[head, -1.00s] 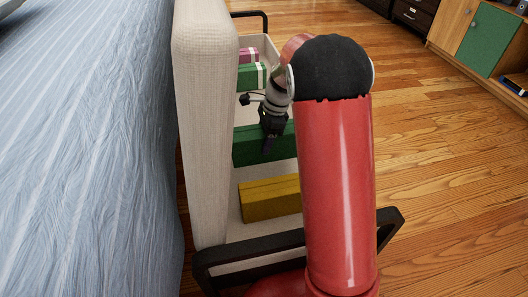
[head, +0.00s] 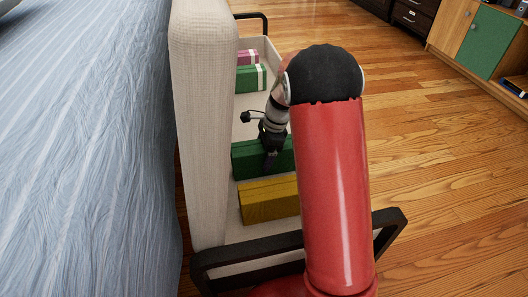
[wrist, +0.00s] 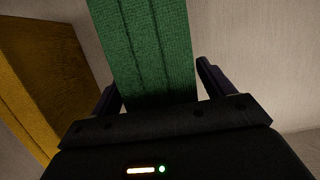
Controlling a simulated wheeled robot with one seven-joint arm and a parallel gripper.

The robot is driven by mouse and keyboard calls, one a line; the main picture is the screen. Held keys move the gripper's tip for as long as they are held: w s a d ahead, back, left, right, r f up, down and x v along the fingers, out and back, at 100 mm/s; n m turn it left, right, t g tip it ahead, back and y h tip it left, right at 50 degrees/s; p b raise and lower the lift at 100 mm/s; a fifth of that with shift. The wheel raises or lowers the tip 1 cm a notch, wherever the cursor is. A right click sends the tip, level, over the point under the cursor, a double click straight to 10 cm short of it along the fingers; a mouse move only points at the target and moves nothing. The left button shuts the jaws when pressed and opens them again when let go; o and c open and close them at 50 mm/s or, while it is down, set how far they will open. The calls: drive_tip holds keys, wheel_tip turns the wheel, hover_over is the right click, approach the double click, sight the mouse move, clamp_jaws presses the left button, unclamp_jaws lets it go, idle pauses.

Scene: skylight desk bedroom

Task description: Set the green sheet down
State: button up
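The green sheet (head: 248,161) is a dark green folded bundle in the long pale drawer beside the bed. It lies crosswise, just beyond the yellow folded bundle (head: 268,201). My gripper (head: 270,164) points down onto the green sheet, with my red arm to the right. In the wrist view, the green sheet (wrist: 150,50) runs between my two dark fingers (wrist: 158,82).
In the drawer (head: 240,232), a lighter green bundle (head: 247,78) and a pink bundle (head: 246,57) lie farther back. Bare drawer floor shows between them and the green sheet. The bed (head: 90,170) stands left; wooden floor (head: 440,180) is open to the right.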

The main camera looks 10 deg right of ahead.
drive_tip(key=p+v, duration=0.2)
drive_tip(key=v, duration=1)
drive_tip(key=shift+r+p, duration=0.25)
drive_tip(key=shift+p, duration=0.15)
drive_tip(key=s+a+r+n+t+h, duration=0.1)
drive_tip(key=s+r+n+t, duration=0.1)
drive_tip(key=s+r+n, duration=0.6)
drive_tip(key=s+a+r+n+t+h, duration=0.15)
drive_tip(key=s+r+n, duration=0.25)
drive_tip(key=s, duration=0.8)
drive_tip(key=s+f+n+t, duration=0.1)
drive_tip(key=s+n+t, duration=0.1)
drive_tip(key=s+n, duration=0.4)
drive_tip(key=s, duration=0.3)
drive_tip(key=shift+f+h, duration=0.3)
drive_tip(key=shift+h, duration=0.05)
